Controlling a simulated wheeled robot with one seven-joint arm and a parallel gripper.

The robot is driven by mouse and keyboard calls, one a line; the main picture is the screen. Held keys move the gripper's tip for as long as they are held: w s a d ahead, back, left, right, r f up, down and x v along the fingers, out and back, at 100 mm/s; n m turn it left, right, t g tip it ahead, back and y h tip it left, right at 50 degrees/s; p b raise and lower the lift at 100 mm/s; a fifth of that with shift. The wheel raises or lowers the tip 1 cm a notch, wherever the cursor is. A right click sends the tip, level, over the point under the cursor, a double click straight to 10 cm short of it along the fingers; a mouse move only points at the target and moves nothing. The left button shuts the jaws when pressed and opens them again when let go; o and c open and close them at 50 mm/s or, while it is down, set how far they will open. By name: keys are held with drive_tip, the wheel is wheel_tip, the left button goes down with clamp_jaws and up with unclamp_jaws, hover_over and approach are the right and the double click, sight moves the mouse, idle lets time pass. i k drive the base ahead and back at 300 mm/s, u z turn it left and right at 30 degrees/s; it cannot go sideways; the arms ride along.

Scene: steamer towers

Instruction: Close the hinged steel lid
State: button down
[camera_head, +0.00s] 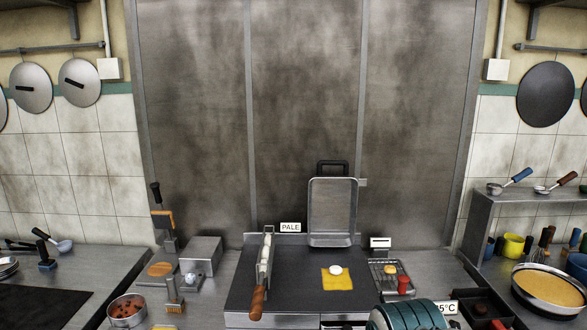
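The hinged steel lid (333,208) stands upright and open at the back of the dark griddle plate (290,277). It is a shallow rectangular pan shape with a raised rim, its hollow side facing me. A black handle (332,166) sits on its top edge. Its lower edge is at the back edge of the plate; the hinge itself is too small to make out. On the plate in front of the lid lies a yellow square (338,281) with a small white round piece (336,270) on it.
A long tool with a wooden handle (258,302) lies on the plate's left side. A "PALE" sign (290,227) stands behind it. Right of the plate are a wire rack (384,274) and a red-topped item (404,284). A steel box (200,256) stands left.

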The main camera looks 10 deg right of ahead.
sight(333, 201)
drive_tip(key=u, duration=0.45)
drive_tip(key=k, duration=1.05)
drive_tip(key=z, duration=0.15)
drive_tip(key=i, duration=0.65)
drive_tip(key=z, duration=0.4)
drive_tip(key=i, duration=1)
drive_tip(key=u, duration=0.4)
